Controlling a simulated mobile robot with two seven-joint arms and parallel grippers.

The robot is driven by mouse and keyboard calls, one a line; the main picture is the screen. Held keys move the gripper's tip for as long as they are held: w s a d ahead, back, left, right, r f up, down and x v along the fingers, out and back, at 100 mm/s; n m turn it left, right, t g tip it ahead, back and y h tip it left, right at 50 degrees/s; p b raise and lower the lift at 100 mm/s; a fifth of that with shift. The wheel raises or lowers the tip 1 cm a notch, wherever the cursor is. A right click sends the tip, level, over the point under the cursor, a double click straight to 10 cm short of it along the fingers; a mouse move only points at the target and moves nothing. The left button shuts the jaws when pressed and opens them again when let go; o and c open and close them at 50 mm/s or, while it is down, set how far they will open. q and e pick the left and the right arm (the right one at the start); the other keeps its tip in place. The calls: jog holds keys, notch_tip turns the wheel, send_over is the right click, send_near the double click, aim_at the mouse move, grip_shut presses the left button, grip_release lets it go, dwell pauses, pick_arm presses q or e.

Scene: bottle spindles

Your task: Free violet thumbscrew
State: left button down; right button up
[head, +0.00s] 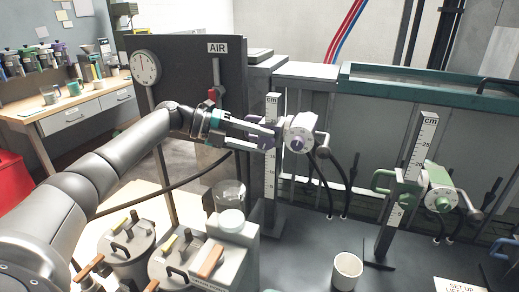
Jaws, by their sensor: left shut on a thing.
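My left gripper (264,134) reaches in from the left at the violet fitting on the left ruled post (272,180). It is shut on the violet thumbscrew (259,141), which its fingers partly hide, against the post. To the right of the post, a white round spindle head (299,132) with a violet knob in its middle is mounted on the same fitting. My right gripper is not in view.
A white cup (346,271) stands on the dark bench. Lidded pots (128,248) and a grey box with a white-capped jar (231,222) stand below my left arm.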

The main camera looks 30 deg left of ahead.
pick_arm(q)
jog(key=shift+f+n+t+h+b, duration=0.3)
jog(key=shift+t+h+b, duration=0.2)
jog(key=shift+h+b, duration=0.35)
jog(key=shift+f+n+t+h+b, duration=0.15)
jog(key=shift+n+t+h+b, duration=0.4)
jog(key=shift+b, duration=0.5)
jog(key=shift+c, duration=1.8)
grip_release()
jog(key=shift+a+r, duration=0.1)
jog(key=b+v, duration=0.2)
jog(key=v, duration=1.3)
jog(key=shift+a, duration=0.1)
